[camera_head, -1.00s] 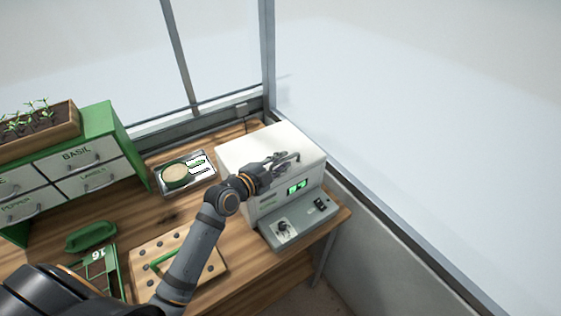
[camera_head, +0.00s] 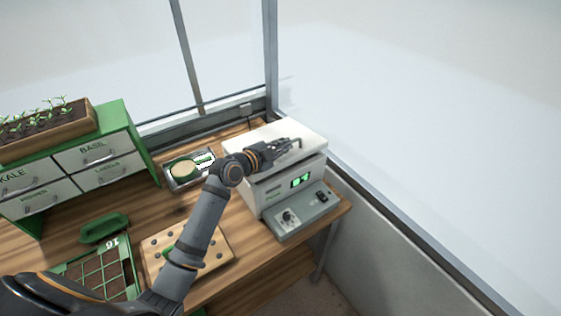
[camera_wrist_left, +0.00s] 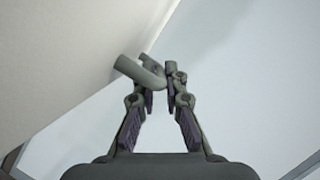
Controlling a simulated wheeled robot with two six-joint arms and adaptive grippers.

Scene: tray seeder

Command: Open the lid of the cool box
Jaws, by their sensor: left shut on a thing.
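The cool box (camera_head: 272,193) is a white box with a green lit display, at the right end of the wooden bench. Its white lid (camera_head: 262,138) appears slightly raised at the front, with a shadowed line between it and the box body. My left gripper (camera_head: 297,143) is over the lid's front part. In the left wrist view, the gripper (camera_wrist_left: 160,80) is shut on a grey bent handle bar (camera_wrist_left: 138,70), with a pale panel beside it. The box's inside is hidden. My right gripper is not in view.
A metal tray (camera_head: 171,184) with a round green-rimmed dish stands left of the box. A wooden board (camera_head: 217,262) with holes, a green seed tray (camera_head: 131,275) and a drawer cabinet (camera_head: 139,150) are further left. A window frame (camera_head: 270,60) stands behind.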

